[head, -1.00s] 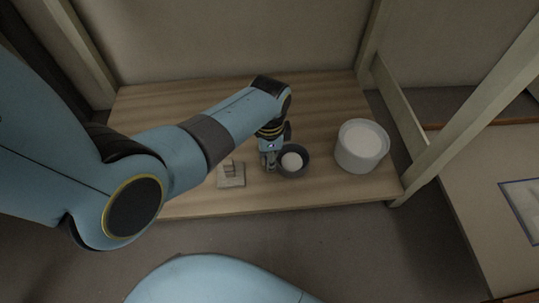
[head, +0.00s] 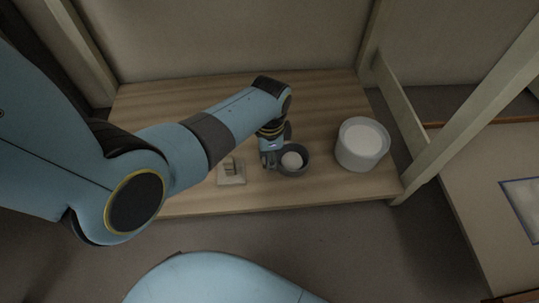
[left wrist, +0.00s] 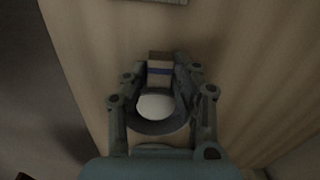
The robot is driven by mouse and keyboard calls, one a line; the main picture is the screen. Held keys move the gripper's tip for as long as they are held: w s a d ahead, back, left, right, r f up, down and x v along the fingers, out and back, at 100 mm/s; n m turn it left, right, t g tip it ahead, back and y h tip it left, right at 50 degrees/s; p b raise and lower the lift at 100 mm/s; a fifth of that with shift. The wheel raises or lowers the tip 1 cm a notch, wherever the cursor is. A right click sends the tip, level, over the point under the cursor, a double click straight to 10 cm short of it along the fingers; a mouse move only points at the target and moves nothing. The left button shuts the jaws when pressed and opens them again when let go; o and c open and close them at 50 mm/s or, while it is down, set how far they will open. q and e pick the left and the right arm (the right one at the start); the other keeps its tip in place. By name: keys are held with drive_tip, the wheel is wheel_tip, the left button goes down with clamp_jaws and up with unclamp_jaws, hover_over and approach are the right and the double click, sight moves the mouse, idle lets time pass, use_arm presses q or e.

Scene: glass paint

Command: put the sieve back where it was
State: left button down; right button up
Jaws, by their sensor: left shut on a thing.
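The sieve, a dark grey round bowl shape with white inside (head: 303,165), is over the front middle of the wooden table, right beside my left gripper. In the left wrist view its dark rim (left wrist: 160,127) and white middle lie between the finger linkages. A small block with a brown part and a blue band (left wrist: 160,68) is between the fingertips. My left gripper (head: 269,160) points down and is shut on the sieve. I cannot tell whether the sieve touches the table. A small pale stand (head: 232,178) with an upright piece is left of the gripper. My right gripper is not in view.
A white tub (head: 357,161) with white contents stands at the table's right. The wooden table (head: 330,100) has free room behind the sieve and tub. A wooden post and rail (head: 400,120) bound its right side; its front edge is close.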

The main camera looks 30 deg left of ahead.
use_arm(q)
drive_tip(key=c, duration=1)
unclamp_jaws()
drive_tip(key=shift+o, duration=0.2)
